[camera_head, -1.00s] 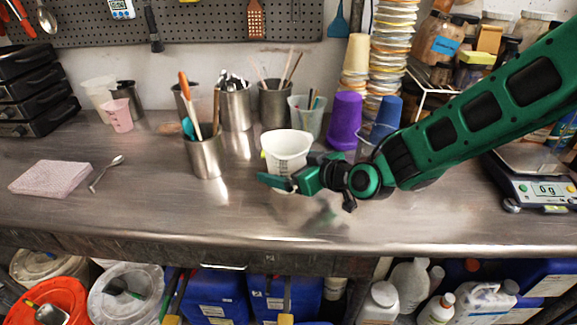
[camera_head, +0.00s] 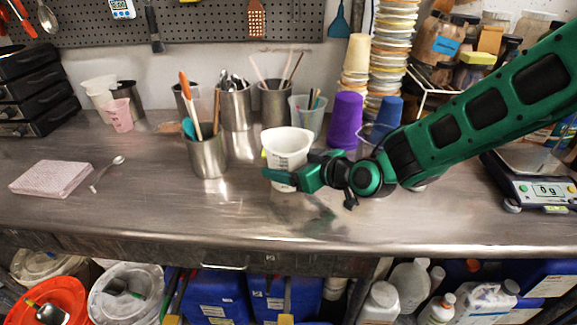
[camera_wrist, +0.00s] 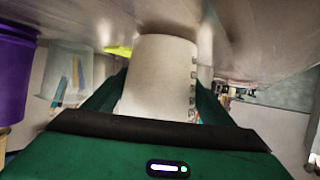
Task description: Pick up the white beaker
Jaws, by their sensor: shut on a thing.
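The white beaker (camera_head: 287,146) is upright over the steel bench, in the middle of the head view. It has dark graduation marks on its side. My green gripper (camera_head: 290,177) comes from the right and is shut on the beaker, low on its body. In the wrist view the beaker (camera_wrist: 160,80) sits between the two green fingers, one at each side. Its lower part is partly hidden by my gripper. I cannot tell for sure whether its base is clear of the bench.
Steel tool cups (camera_head: 207,155) stand to the left and behind. A clear beaker with pens (camera_head: 308,118) and a purple cup (camera_head: 345,122) are close behind. A scale (camera_head: 532,185) is at right. The bench front (camera_head: 230,220) is clear.

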